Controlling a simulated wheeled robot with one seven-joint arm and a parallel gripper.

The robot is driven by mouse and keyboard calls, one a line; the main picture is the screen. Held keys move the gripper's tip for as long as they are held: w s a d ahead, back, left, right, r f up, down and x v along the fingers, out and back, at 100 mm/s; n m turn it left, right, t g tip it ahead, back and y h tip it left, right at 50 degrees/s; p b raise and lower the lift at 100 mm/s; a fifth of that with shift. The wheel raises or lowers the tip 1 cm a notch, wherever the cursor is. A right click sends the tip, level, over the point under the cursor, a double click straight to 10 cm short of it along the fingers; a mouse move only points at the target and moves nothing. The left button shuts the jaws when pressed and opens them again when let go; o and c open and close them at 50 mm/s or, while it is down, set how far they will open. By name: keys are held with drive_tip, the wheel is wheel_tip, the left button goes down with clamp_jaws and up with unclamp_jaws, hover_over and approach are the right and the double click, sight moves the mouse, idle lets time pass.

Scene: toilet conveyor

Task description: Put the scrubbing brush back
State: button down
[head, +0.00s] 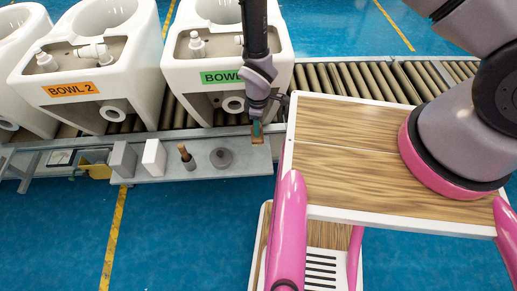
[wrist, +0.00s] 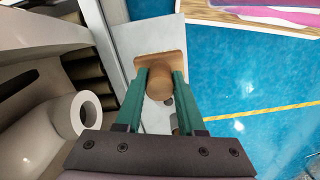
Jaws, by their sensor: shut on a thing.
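The scrubbing brush, a brown block with a round knob, shows in the wrist view (wrist: 160,62) between the green fingers. In the head view its edge (head: 258,141) shows at the right end of the grey shelf (head: 190,168), below my gripper (head: 256,130). My gripper points down and is shut on the brush's knob. The brush lies over the shelf surface; I cannot tell whether it touches it. Its bristles are hidden beneath the block.
On the shelf stand a grey block (head: 122,159), a white block (head: 154,158), a brown-handled tool (head: 187,157) and a grey cone (head: 221,158). White toilet bowls (head: 228,40) stand on the roller conveyor (head: 350,80) behind. Blue floor (head: 180,240) lies open in front.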

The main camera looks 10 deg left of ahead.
wheel_tip(320, 180, down, 14)
drive_tip(key=shift+f, duration=0.25)
idle(0.3)
drive_tip(key=c, duration=0.5)
unclamp_jaws()
drive_tip(key=shift+f, duration=0.15)
wheel_tip(320, 180, up, 12)
drive_tip(key=shift+r, duration=0.2)
